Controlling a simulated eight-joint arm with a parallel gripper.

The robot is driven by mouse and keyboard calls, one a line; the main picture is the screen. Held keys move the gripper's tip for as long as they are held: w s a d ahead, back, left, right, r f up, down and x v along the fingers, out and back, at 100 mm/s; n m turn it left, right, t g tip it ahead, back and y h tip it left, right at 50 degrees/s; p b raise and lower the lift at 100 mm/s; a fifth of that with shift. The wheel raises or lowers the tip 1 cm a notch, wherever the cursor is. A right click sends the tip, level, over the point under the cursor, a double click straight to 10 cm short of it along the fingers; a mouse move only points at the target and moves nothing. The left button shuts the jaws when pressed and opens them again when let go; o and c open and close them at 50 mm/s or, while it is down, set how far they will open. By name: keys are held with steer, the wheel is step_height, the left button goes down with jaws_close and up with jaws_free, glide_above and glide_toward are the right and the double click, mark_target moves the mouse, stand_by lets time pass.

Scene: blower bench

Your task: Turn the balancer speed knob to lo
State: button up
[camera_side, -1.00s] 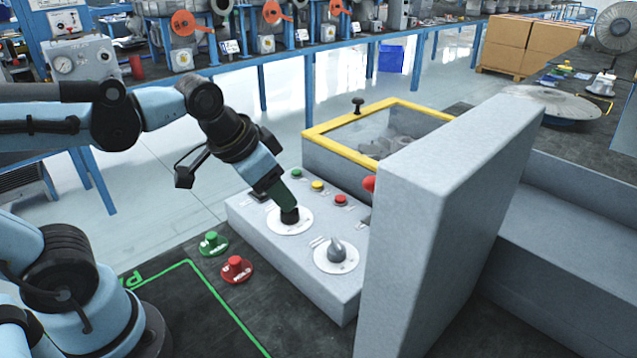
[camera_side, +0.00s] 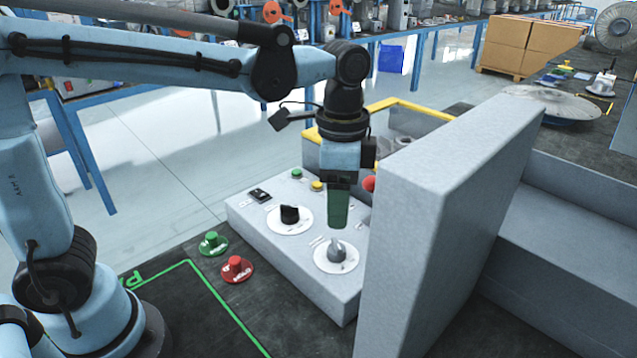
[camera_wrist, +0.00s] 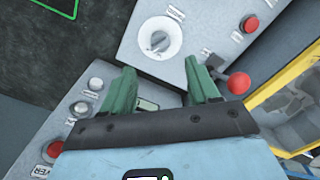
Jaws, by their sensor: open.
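Two dial knobs stand on the sloped grey control panel (camera_side: 276,255): a black knob (camera_side: 290,214) and a grey knob (camera_side: 337,251), each on a white round plate. Their labels are too small to read, so I cannot tell which is the balancer speed knob or where lo lies. My gripper (camera_side: 336,228) hangs above the grey knob, pointing down, apart from it as far as I can see. In the wrist view its green fingers (camera_wrist: 160,73) are spread with nothing between them. A grey knob on a white dial (camera_wrist: 159,40) shows just beyond the fingertips.
A tall grey wall (camera_side: 450,190) stands close right of the panel. A red ball (camera_wrist: 239,83) is near one finger. Small green (camera_side: 297,174) and yellow (camera_side: 318,185) buttons line the panel's back. Green (camera_side: 211,241) and red (camera_side: 236,268) buttons stand on the bench, left.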

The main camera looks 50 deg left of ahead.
mark_target(337, 243)
step_height(337, 243, down, 9)
steer(key=shift+f, duration=0.1)
stand_by(0.4)
steer(key=c, duration=1)
steer(key=shift+n, duration=0.3)
steer(key=n, duration=0.4)
steer(key=shift+n, duration=2.6)
